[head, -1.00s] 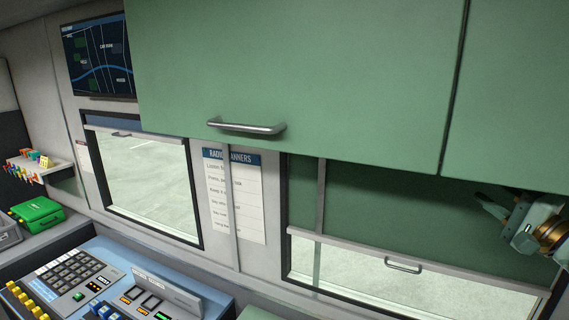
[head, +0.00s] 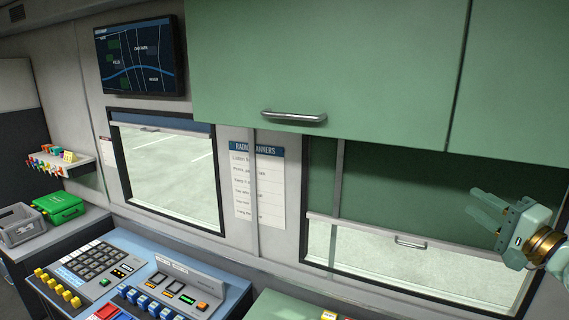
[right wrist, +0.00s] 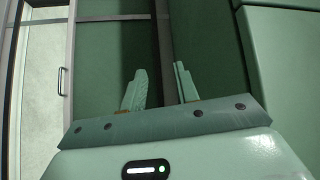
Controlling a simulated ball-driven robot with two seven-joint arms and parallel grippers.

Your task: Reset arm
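My right gripper (head: 482,211) is at the right of the head view, in front of the window with the half-drawn green blind (head: 400,195) and below the green overhead cabinet (head: 330,60). Its fingers point left. In the right wrist view the two fingers (right wrist: 160,86) stand apart with nothing between them, and the green blind lies behind them. My left gripper is outside both views.
A control console (head: 170,265) with colored keys is at lower left. A green case (head: 58,208) and a grey crate (head: 18,226) stand at far left, below a small shelf (head: 62,164). A screen (head: 140,55) hangs on the wall. Space around the right gripper looks clear.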

